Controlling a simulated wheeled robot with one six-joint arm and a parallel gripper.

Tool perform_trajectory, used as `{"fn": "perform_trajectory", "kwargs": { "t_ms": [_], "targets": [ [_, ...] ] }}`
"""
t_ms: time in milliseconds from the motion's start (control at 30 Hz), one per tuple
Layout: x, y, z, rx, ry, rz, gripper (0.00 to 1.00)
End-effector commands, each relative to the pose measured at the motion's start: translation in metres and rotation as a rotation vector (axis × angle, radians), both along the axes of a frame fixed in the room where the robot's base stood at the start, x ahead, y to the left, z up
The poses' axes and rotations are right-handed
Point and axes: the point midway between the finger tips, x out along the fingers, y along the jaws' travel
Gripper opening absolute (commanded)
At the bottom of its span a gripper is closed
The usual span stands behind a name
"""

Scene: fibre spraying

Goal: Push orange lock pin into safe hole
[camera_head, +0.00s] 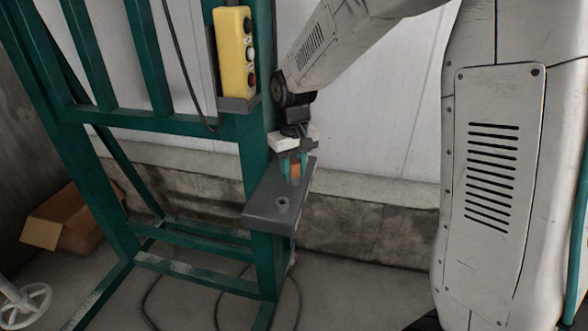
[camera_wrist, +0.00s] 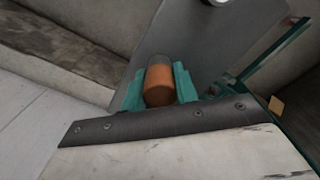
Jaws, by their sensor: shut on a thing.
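The orange lock pin (camera_head: 295,170) stands at the far part of a grey plate (camera_head: 262,199) fixed to the green frame. My gripper (camera_head: 294,165) points down over the plate, with its green fingers on either side of the pin. In the wrist view my gripper (camera_wrist: 158,88) is shut on the orange lock pin (camera_wrist: 158,86), whose rounded top shows between the fingers. The pin's lower end is hidden, so I cannot tell how deep it sits. A round collared hole (camera_head: 282,203) is on the nearer part of the plate; its rim also shows in the wrist view (camera_wrist: 214,2).
A yellow control box (camera_head: 235,50) with buttons hangs on the green frame (camera_head: 258,150), left of my arm. A cardboard box (camera_head: 72,220) and a white handwheel (camera_head: 25,304) are at the left. Dark cables (camera_head: 150,305) lie on the floor.

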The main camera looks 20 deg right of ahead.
Motion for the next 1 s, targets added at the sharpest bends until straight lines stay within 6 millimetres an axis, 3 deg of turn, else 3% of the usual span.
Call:
{"fn": "perform_trajectory", "kwargs": {
  "t_ms": [267,533,1000],
  "targets": [
    [0.000,0.000,0.006,0.000,-0.001,0.000,0.07],
    [0.001,0.000,0.039,0.000,-0.003,0.000,0.07],
    [-0.118,0.021,0.047,0.000,-0.002,0.003,0.07]
  ]
}}
